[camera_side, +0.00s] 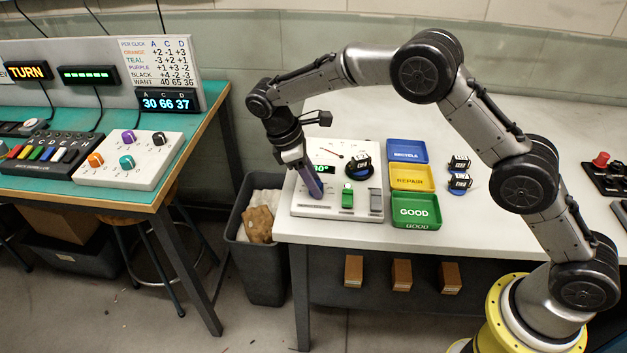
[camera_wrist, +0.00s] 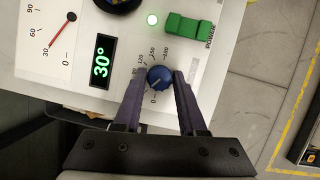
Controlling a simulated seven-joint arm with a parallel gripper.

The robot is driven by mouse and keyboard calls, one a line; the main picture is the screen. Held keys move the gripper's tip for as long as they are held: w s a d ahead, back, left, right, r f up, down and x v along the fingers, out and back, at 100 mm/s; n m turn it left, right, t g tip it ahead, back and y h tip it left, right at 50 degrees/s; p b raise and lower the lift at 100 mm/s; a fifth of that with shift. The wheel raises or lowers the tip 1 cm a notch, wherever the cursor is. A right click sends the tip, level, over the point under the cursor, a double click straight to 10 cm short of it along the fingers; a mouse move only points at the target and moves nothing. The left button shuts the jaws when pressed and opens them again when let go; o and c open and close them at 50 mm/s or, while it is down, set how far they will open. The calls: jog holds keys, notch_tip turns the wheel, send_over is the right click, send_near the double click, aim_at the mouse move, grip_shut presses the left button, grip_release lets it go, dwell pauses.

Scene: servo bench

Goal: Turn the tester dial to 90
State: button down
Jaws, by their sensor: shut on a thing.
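The white tester panel (camera_side: 334,211) lies at the left end of the white bench. Its blue dial (camera_wrist: 159,79) stands between my fingertips in the wrist view; my gripper hides it in the side view. My gripper (camera_wrist: 155,80) is shut on the dial, fingers pointing down onto the panel; it also shows in the side view (camera_side: 314,190). The tester display (camera_wrist: 102,62) reads 30° in green. On the gauge (camera_wrist: 43,38), the red needle points at about 30.
A black servo (camera_side: 358,166) sits at the panel's back right. Blue (camera_side: 422,146), yellow (camera_side: 389,187) and green (camera_side: 394,222) trays stand to its right, with two small servos (camera_side: 460,181) beyond. A grey bin (camera_side: 236,257) stands left of the bench.

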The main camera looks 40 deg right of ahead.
jog(key=m, duration=0.2)
jog(key=m+g+y, duration=0.1)
jog(key=m, duration=0.2)
jog(key=shift+w+d+y, duration=0.15)
jog(key=shift+y, duration=0.15)
jog(key=m+y, duration=0.1)
jog(key=m, duration=0.1)
jog(key=m+y, duration=0.1)
jog(key=m, duration=0.2)
jog(key=shift+d+m+g, duration=0.1)
jog(key=shift+m+g, duration=0.2)
jog(key=shift+g, duration=0.1)
jog(key=shift+c, duration=2.3)
grip_release()
jog(key=v, duration=1.2)
